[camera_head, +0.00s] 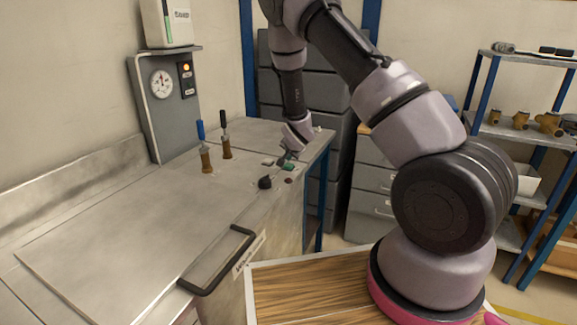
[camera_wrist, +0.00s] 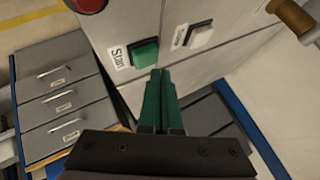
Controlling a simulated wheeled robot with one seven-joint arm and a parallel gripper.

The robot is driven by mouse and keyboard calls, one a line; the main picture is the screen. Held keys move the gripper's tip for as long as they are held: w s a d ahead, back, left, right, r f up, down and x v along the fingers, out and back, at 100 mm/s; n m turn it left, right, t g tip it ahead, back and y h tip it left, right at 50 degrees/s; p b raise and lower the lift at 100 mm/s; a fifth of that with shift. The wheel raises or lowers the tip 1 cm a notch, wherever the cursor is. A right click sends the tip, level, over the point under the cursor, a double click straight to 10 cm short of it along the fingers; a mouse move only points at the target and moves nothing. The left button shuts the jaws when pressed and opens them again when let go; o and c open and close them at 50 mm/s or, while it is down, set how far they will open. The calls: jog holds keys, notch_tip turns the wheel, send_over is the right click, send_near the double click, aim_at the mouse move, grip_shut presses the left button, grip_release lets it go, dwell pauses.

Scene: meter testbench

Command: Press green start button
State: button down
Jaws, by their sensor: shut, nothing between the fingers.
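The green start button (camera_wrist: 145,53) sits on the bench surface beside a label reading "Start" in the wrist view. In the head view the green button (camera_head: 288,167) is near the bench's right edge. My gripper (camera_wrist: 160,74) is shut and empty, its green fingers pointing at the lower right edge of the button. The fingertips look very close to it; I cannot tell whether they touch. In the head view my gripper (camera_head: 283,160) is small and hangs just above the button area.
A white button (camera_wrist: 199,33) with its own label is right of the green one. A red button (camera_wrist: 90,4) shows at the top edge. A black knob (camera_head: 265,182) and two valve handles (camera_head: 226,148) stand on the bench. A gauge panel (camera_head: 165,90) rises behind.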

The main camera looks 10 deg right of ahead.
jog(key=shift+r, duration=0.1)
jog(key=shift+r, duration=2.45)
jog(key=shift+r, duration=0.15)
notch_tip(320, 180, up, 11)
send_over(289, 166)
jog(key=s+d, duration=0.3)
jog(key=s, duration=0.1)
jog(key=s+d+r+n+g, duration=0.1)
jog(key=s+d+r, duration=0.2)
jog(key=s+r, duration=0.85)
jog(key=s+r+n, duration=0.1)
jog(key=s+r, duration=0.2)
jog(key=s, duration=0.4)
jog(key=s+r+n+y, duration=0.1)
jog(key=s+r, duration=0.3)
jog(key=s, duration=0.4)
jog(key=s+r+n+g+y, duration=0.1)
jog(key=s+r+n, duration=0.1)
jog(key=s, duration=0.6)
jog(key=shift+s+r, duration=0.15)
jog(key=shift+r, duration=0.75)
